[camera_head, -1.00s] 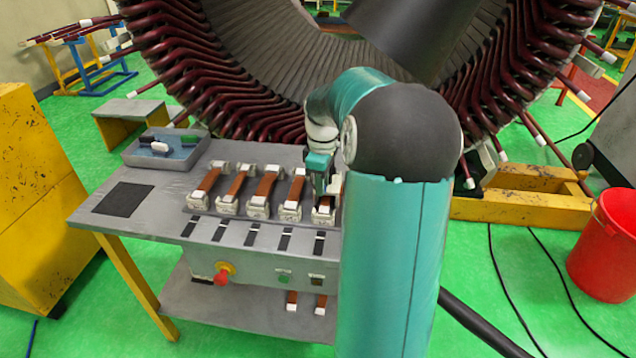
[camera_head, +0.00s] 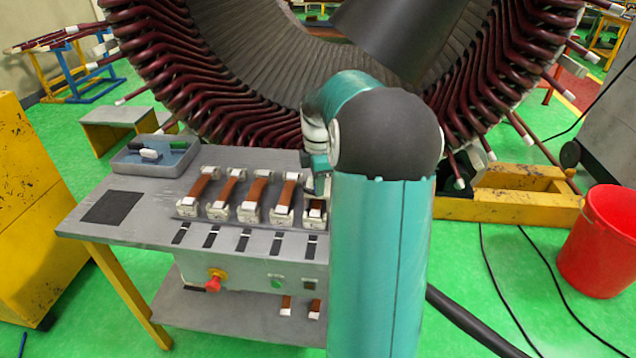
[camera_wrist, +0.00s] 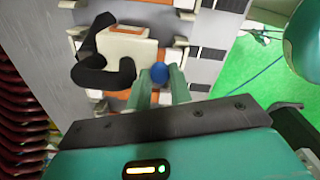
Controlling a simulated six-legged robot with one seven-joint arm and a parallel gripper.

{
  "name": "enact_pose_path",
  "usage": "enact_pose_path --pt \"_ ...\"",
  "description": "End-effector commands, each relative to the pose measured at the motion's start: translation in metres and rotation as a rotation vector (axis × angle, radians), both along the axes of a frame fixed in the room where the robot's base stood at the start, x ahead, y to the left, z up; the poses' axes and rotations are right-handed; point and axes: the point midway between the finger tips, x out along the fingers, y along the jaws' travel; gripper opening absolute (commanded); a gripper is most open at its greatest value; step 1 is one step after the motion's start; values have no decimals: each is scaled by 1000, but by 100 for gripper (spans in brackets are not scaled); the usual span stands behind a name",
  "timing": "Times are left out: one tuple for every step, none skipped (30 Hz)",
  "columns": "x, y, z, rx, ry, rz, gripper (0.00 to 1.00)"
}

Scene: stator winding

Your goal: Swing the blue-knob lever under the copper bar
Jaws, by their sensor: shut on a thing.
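In the wrist view the blue knob (camera_wrist: 159,73) sits between the two green fingers of my gripper (camera_wrist: 160,87), which is shut on it. The knob is beside a cream clamp block (camera_wrist: 125,45) with a thick black curved part (camera_wrist: 88,70) around its left side. Orange-brown copper (camera_wrist: 118,95) shows below the block, partly hidden. I cannot make out the whole lever. In the head view my arm mostly hides my gripper (camera_head: 320,168) at the rightmost clamp and its copper bar (camera_head: 315,207). The knob is not visible there.
Several more copper bars (camera_head: 259,192) lie in white clamps to the left on the grey table (camera_head: 130,225). A blue-grey tray (camera_head: 156,157) stands at the back left. The large stator (camera_head: 230,90) rises behind the table. A red bucket (camera_head: 603,240) stands at the right.

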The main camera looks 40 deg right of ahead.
Motion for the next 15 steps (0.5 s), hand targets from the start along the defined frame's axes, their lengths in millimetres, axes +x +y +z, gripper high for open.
enact_pose_path --pt "0 0 1 -1 -1 0 0" --pt "0 0 1 -1 -1 0 0" --pt "0 0 0 -1 -1 0 0" --pt "0 0 0 -1 -1 0 0" --pt "0 0 0 -1 -1 0 0" --pt "0 0 0 -1 -1 -1 0" --pt "0 0 0 -1 -1 -1 0" --pt "0 0 0 -1 -1 -1 23" --pt "0 0 0 -1 -1 -1 31" --pt "0 0 0 -1 -1 -1 37" --pt "0 0 0 -1 -1 -1 42" --pt "0 0 0 -1 -1 -1 43" --pt "0 0 0 -1 -1 -1 43" --pt "0 0 0 -1 -1 -1 43" --pt "0 0 0 -1 -1 -1 43"
